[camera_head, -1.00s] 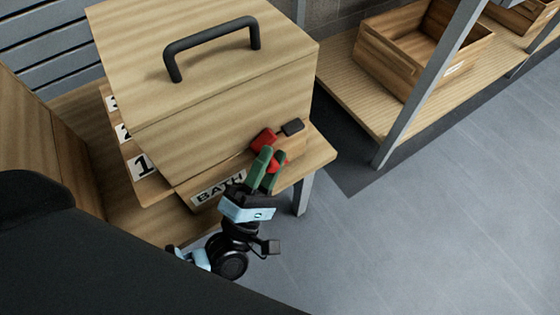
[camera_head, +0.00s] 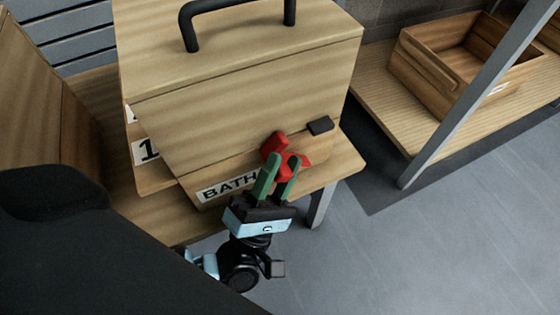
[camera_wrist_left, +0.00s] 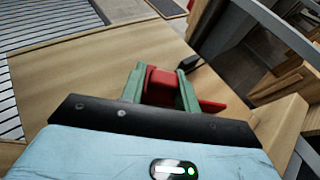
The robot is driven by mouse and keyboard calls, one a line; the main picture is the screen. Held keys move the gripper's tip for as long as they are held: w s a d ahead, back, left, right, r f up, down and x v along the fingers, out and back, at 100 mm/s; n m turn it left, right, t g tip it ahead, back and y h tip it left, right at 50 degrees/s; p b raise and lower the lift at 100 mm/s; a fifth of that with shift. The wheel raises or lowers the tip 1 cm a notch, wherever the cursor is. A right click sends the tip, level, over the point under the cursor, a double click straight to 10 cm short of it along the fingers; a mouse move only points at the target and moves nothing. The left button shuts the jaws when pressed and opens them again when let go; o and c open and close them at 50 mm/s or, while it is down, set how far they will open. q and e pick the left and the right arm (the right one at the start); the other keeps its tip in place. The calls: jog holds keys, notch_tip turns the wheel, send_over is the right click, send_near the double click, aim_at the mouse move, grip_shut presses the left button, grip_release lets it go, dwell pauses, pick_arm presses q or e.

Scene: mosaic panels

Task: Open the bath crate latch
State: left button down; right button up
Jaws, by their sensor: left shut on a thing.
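The wooden bath crate (camera_head: 240,110) has a white BATH label (camera_head: 227,187) low on its front. A red latch (camera_head: 274,146) sits on the front near the right corner, beside a small black block (camera_head: 320,125). My left gripper (camera_head: 283,157) has its two green fingers at the latch's lower red part. In the left wrist view the red latch (camera_wrist_left: 160,85) lies between the fingers, and the gripper is shut on it. Whether the latch is turned open cannot be told. My right gripper is not in view.
The crate has a black handle (camera_head: 238,10) on top and stands on a wooden bench. An open wooden box (camera_head: 440,80) sits on a shelf at the right, behind a grey metal post (camera_head: 470,95). Grey floor is clear at the lower right.

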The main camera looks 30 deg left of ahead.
pick_arm(q)
jog(key=c, duration=1.3)
grip_release()
jog(key=shift+d+f+h, duration=0.2)
jog(key=shift+f+h, duration=0.1)
jog(key=shift+f, duration=0.05)
jog(key=shift+o, duration=0.9)
jog(key=shift+r, duration=0.2)
jog(key=shift+a, duration=0.1)
jog(key=shift+s+f, duration=0.15)
jog(key=shift+f, duration=0.05)
jog(key=v, duration=0.7)
jog(key=shift+s, duration=0.15)
jog(key=shift+f, duration=0.1)
